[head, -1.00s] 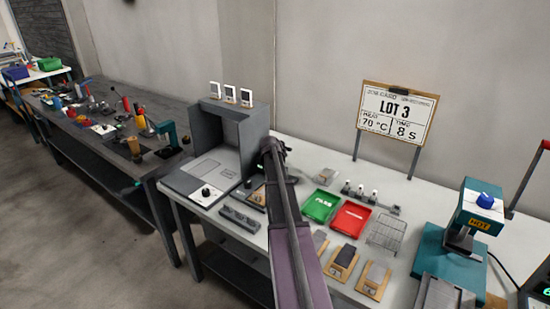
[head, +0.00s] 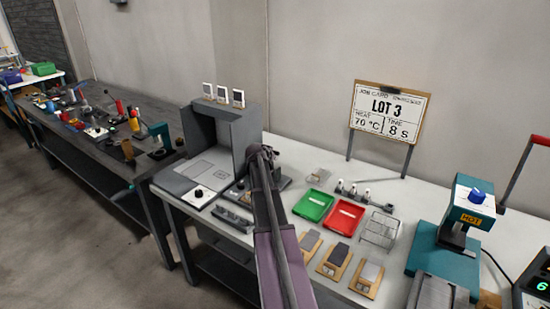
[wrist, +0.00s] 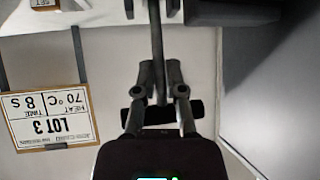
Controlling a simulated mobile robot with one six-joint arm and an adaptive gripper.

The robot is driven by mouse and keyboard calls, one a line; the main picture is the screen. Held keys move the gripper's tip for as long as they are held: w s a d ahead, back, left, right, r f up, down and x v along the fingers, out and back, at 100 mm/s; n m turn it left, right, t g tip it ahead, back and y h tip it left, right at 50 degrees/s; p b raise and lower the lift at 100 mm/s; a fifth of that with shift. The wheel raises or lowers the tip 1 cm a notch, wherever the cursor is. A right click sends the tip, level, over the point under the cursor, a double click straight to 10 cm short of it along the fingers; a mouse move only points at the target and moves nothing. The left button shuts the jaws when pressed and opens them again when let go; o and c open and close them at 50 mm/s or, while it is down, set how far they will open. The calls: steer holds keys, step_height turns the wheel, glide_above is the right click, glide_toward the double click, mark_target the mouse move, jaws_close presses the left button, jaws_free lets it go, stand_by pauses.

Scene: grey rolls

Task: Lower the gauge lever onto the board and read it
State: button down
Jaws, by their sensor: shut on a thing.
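My gripper (wrist: 158,74) is shut on a thin dark lever (wrist: 156,35), which runs up the wrist view between the fingers. A dark crossbar (wrist: 194,108) lies across, close to the fingers. In the head view my gripper (head: 262,152) is above the left part of the white bench, beside the grey booth. A dark grey device (head: 284,182), seemingly the gauge, is partly hidden behind my arm. The board under the lever and any reading cannot be made out.
The grey booth (head: 243,133) stands close left of my gripper. Green (head: 313,204) and red (head: 345,217) trays, a wire rack (head: 380,230) and a teal press (head: 452,240) marked HOT are to the right. A LOT 3 card (head: 388,112) stands behind.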

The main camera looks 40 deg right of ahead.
steer(key=shift+w+a, duration=0.1)
steer(key=shift+a, duration=0.05)
steer(key=c, duration=0.7)
jaws_free()
